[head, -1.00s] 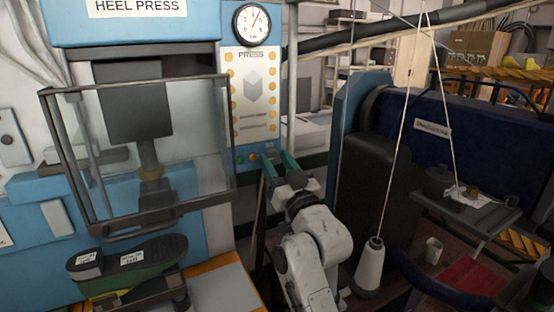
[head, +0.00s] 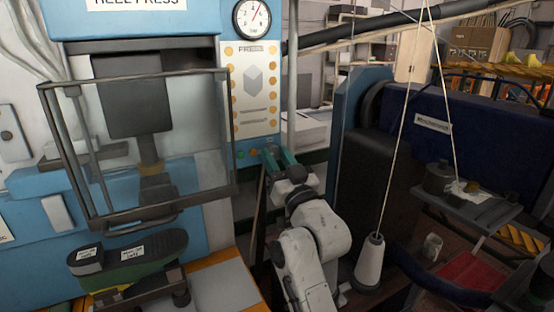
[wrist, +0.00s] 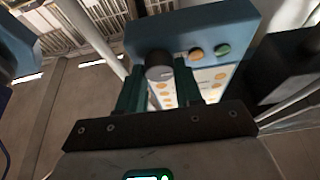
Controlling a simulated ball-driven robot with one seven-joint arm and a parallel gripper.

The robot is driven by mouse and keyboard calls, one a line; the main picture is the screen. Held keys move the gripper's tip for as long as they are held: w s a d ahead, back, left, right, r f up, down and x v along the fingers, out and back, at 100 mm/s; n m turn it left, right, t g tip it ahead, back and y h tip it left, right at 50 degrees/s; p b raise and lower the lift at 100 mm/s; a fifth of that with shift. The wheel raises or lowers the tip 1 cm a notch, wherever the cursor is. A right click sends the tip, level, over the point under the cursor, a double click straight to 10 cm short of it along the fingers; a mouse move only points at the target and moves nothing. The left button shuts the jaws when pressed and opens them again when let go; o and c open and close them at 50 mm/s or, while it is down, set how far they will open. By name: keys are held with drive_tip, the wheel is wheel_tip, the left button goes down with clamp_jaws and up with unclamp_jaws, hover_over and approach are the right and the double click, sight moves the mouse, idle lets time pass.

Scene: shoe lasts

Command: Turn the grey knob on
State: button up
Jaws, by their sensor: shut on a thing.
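The grey knob (wrist: 158,66) is a short round cylinder on the edge of the blue control box, seen in the wrist view. My gripper (wrist: 157,76) has one green finger on each side of it and is shut on it. In the head view my gripper (head: 277,153) is at the lower right of the blue press panel (head: 230,142). There the fingers hide most of the knob, and its turn position cannot be read.
An orange button (wrist: 196,53) and a green button (wrist: 223,49) sit beside the knob. A clear guard (head: 150,140) fronts the heel press, with a green shoe last (head: 150,262) below. A thread cone (head: 370,262) stands right of my arm.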

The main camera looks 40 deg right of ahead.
drive_tip(key=shift+a+f+m, duration=0.1)
drive_tip(key=shift+f+m, duration=0.05)
drive_tip(key=shift+m, duration=0.15)
drive_tip(key=m+g+h+b, duration=0.1)
drive_tip(key=m+b, duration=0.2)
drive_tip(key=m+h+b, duration=0.2)
drive_tip(key=m+b, duration=0.1)
drive_tip(key=m+g+h+b, duration=0.1)
drive_tip(key=m+b, duration=0.2)
drive_tip(key=shift+a+f+m+g+h, duration=0.1)
drive_tip(key=shift+f+m+g+h, duration=0.05)
drive_tip(key=shift+m+g+h, duration=0.15)
drive_tip(key=m+g+b, duration=0.1)
drive_tip(key=m, duration=0.1)
drive_tip(key=m+h+b, duration=0.1)
drive_tip(key=m+b, duration=0.1)
drive_tip(key=shift+a+r+g, duration=0.1)
drive_tip(key=shift+r+g, duration=0.1)
drive_tip(key=shift+g, duration=0.2)
drive_tip(key=m, duration=0.1)
drive_tip(key=m+g+b, duration=0.1)
drive_tip(key=m, duration=0.3)
drive_tip(key=shift+r+g+b, duration=0.25)
drive_tip(key=shift+g+b, duration=0.05)
drive_tip(key=shift+g, duration=0.1)
drive_tip(key=shift+m+g, duration=0.5)
drive_tip(key=shift+m, duration=0.8)
